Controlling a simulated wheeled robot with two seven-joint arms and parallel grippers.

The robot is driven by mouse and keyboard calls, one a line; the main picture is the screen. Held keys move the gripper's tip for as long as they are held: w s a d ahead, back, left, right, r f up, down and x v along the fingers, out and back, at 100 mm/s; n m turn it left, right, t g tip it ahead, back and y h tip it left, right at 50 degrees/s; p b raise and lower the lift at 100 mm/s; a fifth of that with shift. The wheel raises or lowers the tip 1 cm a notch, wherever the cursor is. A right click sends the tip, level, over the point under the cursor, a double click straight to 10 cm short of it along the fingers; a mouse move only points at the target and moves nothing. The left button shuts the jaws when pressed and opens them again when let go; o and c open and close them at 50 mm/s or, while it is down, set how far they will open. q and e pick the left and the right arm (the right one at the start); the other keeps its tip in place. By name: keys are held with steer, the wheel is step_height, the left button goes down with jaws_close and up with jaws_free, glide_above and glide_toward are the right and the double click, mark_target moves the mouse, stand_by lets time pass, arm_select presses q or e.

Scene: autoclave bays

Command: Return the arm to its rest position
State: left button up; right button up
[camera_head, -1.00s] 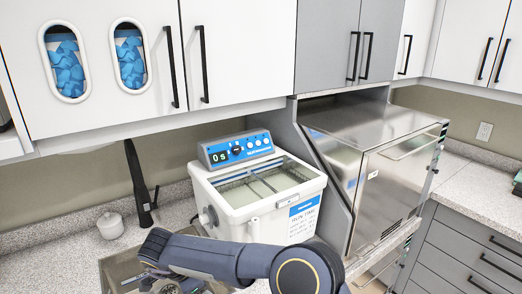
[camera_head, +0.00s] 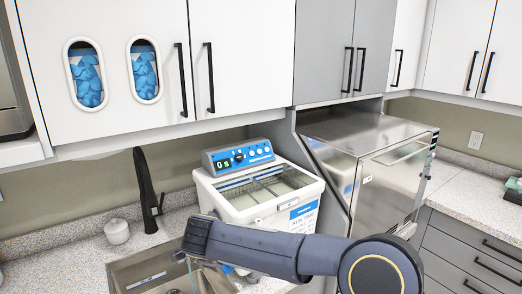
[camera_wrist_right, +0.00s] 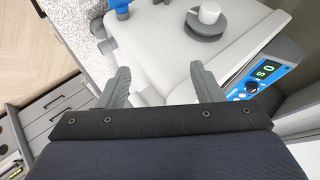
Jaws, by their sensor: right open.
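My right arm (camera_head: 260,250) reaches in from the lower right in the head view, in front of the white ultrasonic cleaner (camera_head: 230,200). Its wrist end is over the right side of the sink. In the right wrist view my right gripper (camera_wrist_right: 158,72) has its two fingers spread apart with nothing between them. The white side of the cleaner (camera_wrist_right: 150,50) lies beyond the fingers, with a round grey and white fitting (camera_wrist_right: 208,20) on it. My left gripper is not in view.
The steel sink (camera_head: 125,272) holds a thin whitish strip (camera_head: 147,281). A black faucet (camera_head: 148,190) and small white jar (camera_head: 117,231) stand behind it. A steel autoclave (camera_head: 375,150) is right of the cleaner. Cabinets (camera_head: 245,55) hang above; the right counter (camera_head: 465,185) is mostly clear.

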steer(key=w+d+r+n+t+y, duration=0.1)
steer(key=d+r+t+y, duration=0.1)
steer(key=d+r, duration=0.35)
steer(key=w+d+r+n+t+y, duration=0.1)
steer(key=d+r+t, duration=0.2)
steer(key=r, duration=0.5)
steer(key=s+d+r+n+y, duration=0.5)
steer(key=s+d+n, duration=0.1)
steer(key=s+d, duration=0.35)
steer(key=s+d+f+n+g+h+b, duration=0.1)
steer(key=s+d+f+g, duration=0.3)
steer(key=s+f, duration=0.8)
steer(key=s+d+f+n+g+h+b, duration=0.1)
steer(key=s+d+f+g+h+b, duration=0.1)
steer(key=s+d+f+g, duration=0.3)
steer(key=s+d+f, duration=0.1)
steer(key=s+f, duration=0.2)
steer(key=s, duration=0.2)
steer(key=s+d+f, duration=0.2)
steer(key=s+f, duration=0.2)
steer(key=s, duration=0.2)
steer(key=shift+s+d+h, duration=0.3)
